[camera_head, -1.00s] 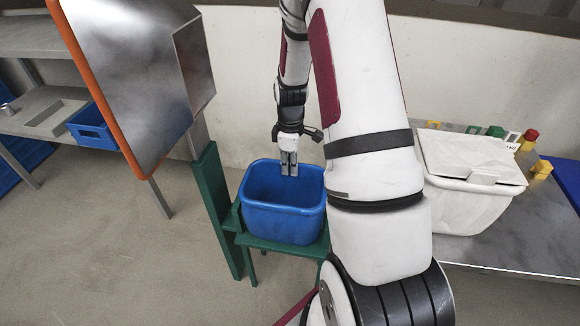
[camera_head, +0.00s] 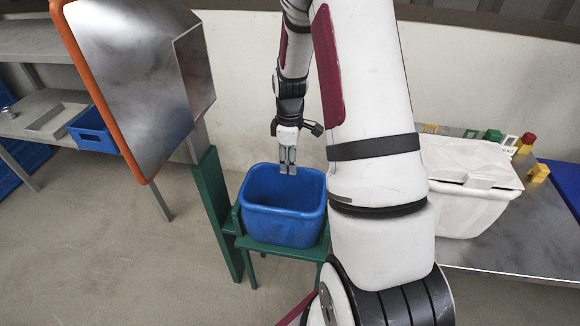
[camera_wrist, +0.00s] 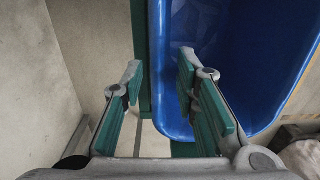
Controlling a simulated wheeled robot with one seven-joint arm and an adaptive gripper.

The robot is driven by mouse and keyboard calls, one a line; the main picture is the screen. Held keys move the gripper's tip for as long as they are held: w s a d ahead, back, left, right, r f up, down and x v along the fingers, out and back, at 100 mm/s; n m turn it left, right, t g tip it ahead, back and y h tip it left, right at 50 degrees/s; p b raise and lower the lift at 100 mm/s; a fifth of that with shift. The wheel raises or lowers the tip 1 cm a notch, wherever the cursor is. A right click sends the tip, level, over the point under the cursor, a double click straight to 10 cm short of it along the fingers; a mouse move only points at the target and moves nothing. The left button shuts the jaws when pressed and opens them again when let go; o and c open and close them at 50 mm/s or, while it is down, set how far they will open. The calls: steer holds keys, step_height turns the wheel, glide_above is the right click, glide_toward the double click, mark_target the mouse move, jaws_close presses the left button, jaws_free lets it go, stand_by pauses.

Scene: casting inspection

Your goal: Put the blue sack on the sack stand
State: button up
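I see no cloth sack; the blue thing in view is an open tub-shaped container (camera_head: 283,222). It sits upright on a green stand (camera_head: 212,195) with a tall back board. My gripper (camera_head: 287,173) hangs fingers-down at the tub's far rim. In the wrist view the gripper (camera_wrist: 159,62) has its fingers apart with nothing held between them. One finger overlaps the blue tub (camera_wrist: 225,60) and the other is outside its wall, over the green stand edge (camera_wrist: 142,45). I cannot tell whether a finger touches the tub. The tub looks empty.
A metal panel with orange edging (camera_head: 135,85) stands left of the stand. A shelf holds a small blue bin (camera_head: 92,130). At right, a metal table (camera_head: 535,225) bears a white lidded container (camera_head: 465,205) and several coloured blocks. A wall is behind.

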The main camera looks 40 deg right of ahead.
step_height(320, 180, up, 9)
steer(key=p, duration=0.2)
steer(key=s+a+r+m, duration=0.3)
steer(key=s+a+r, duration=0.6)
steer(key=a+r, duration=0.45)
steer(key=s+a+r+m, duration=0.2)
steer(key=s+a, duration=0.2)
steer(key=s, duration=0.6)
steer(key=s+a+r+m+t, duration=0.1)
steer(key=s+a+r+m, duration=0.1)
steer(key=s, duration=0.8)
steer(key=shift+s+a+r+m, duration=0.15)
steer(key=shift+a+r+m, duration=0.25)
steer(key=shift+a+r, duration=0.35)
steer(key=shift+a+f, duration=0.1)
steer(key=shift+f, duration=0.05)
step_height(320, 180, up, 20)
steer(key=t+p, duration=0.3)
steer(key=p, duration=1.5)
steer(key=shift+a, duration=0.2)
